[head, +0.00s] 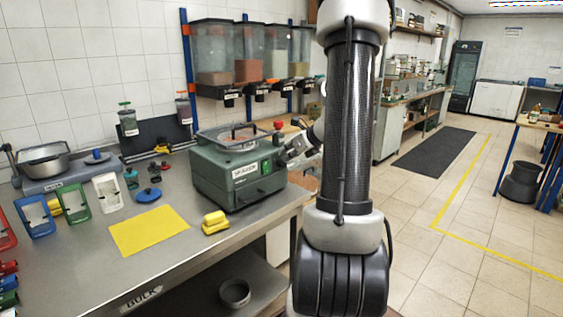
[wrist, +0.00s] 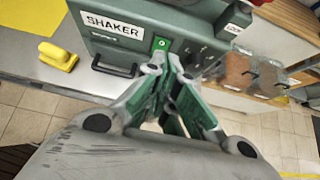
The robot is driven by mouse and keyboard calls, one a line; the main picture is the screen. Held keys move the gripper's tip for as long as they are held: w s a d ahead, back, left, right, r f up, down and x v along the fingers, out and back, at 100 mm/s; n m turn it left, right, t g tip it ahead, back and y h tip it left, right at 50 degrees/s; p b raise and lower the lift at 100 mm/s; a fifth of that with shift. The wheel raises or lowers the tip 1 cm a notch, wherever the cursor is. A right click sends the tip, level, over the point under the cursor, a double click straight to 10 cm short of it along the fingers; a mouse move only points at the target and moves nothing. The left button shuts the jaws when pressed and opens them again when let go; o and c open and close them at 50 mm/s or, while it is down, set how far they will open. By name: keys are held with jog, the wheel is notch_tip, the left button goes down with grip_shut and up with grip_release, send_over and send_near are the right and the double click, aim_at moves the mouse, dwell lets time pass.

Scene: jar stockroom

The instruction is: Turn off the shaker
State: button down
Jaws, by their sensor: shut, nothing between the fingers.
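The shaker (head: 228,184) is a dark green box on the steel bench in the head view, with a round clamp frame on top. Its front also fills the top of the wrist view (wrist: 145,32), with a white SHAKER label (wrist: 114,25) and a black handle (wrist: 114,69). A bright green switch (wrist: 161,44) with a pale mark sits right of the label; it also shows in the head view (head: 266,167). My gripper (wrist: 166,62) is shut and empty, its tips at the switch's lower edge. I cannot tell whether they touch it. In the head view my gripper (head: 287,157) is by the shaker's right front.
A yellow block (head: 214,222) and yellow mat (head: 149,231) lie on the bench (head: 190,258) in front and left. Jars and coloured frames stand farther left. Hoppers (head: 212,50) hang on the wall behind. Open floor (head: 470,225) lies to the right.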

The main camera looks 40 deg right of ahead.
jog(key=s+r, duration=0.2)
jog(key=r, duration=0.1)
jog(key=shift+s+d, duration=0.15)
dwell(0.5)
jog(key=s+a+f+n+g+y, duration=0.1)
jog(key=s+a+n+g, duration=0.2)
jog(key=s+a+n, duration=0.35)
jog(key=s+a+f+n+g+y, duration=0.1)
jog(key=s+a+n+g, duration=0.25)
jog(key=s+n, duration=0.65)
jog(key=s+a+r+n+h, duration=0.1)
jog(key=s+a+r+n, duration=0.2)
jog(key=n, duration=0.6)
jog(key=s+a+r+n+h, duration=0.2)
jog(key=a+r+n, duration=0.3)
jog(key=a+n, duration=0.3)
jog(key=shift+s+n, duration=0.55)
jog(key=shift+s, duration=0.25)
